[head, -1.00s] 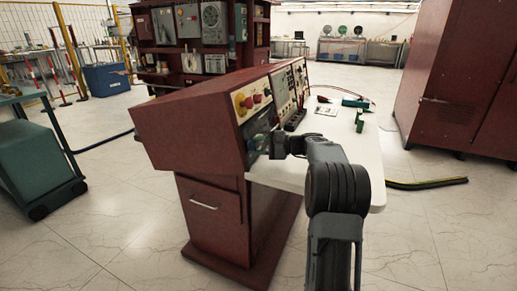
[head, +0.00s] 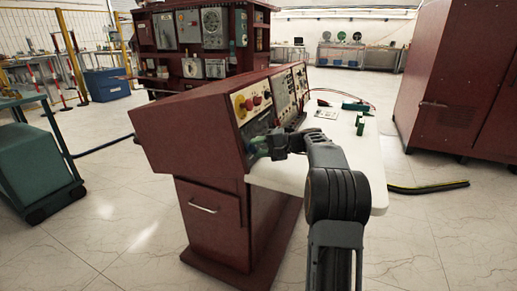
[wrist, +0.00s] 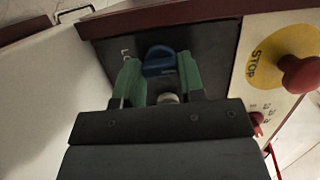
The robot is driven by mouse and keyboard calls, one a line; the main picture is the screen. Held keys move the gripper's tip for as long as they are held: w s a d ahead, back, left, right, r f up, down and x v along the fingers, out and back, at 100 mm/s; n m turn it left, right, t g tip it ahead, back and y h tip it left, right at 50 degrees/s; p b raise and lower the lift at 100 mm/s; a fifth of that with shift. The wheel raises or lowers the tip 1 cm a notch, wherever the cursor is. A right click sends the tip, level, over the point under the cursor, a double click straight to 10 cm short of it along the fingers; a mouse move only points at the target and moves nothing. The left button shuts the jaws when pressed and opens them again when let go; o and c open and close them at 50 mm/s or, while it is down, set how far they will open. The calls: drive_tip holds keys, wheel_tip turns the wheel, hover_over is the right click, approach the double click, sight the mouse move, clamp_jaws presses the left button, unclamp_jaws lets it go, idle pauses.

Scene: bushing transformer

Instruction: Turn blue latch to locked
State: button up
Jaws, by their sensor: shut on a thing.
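The blue latch (wrist: 159,61) sits on a dark panel plate (wrist: 215,52) in the wrist view. My gripper (wrist: 160,80) has its two green fingers on either side of the latch, shut on it. A white letter that looks like an L shows on the plate left of the latch. The fingers hide the lower part of the latch and any other marking. In the head view, my gripper (head: 262,148) reaches the near end of the red console's sloped panel. The latch cannot be made out there.
A yellow STOP disc with a red button (wrist: 300,72) is right of my gripper in the wrist view. The red console (head: 190,125) has a white worktop (head: 340,165) with green parts and cables. A green cart (head: 30,165) stands left.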

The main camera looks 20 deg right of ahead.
drive_tip(key=o, duration=0.9)
drive_tip(key=shift+o, duration=0.2)
drive_tip(key=p+v, duration=0.4)
drive_tip(key=v, duration=0.9)
drive_tip(key=shift+s+d, duration=0.15)
drive_tip(key=shift+d, duration=0.2)
drive_tip(key=shift+r, duration=0.15)
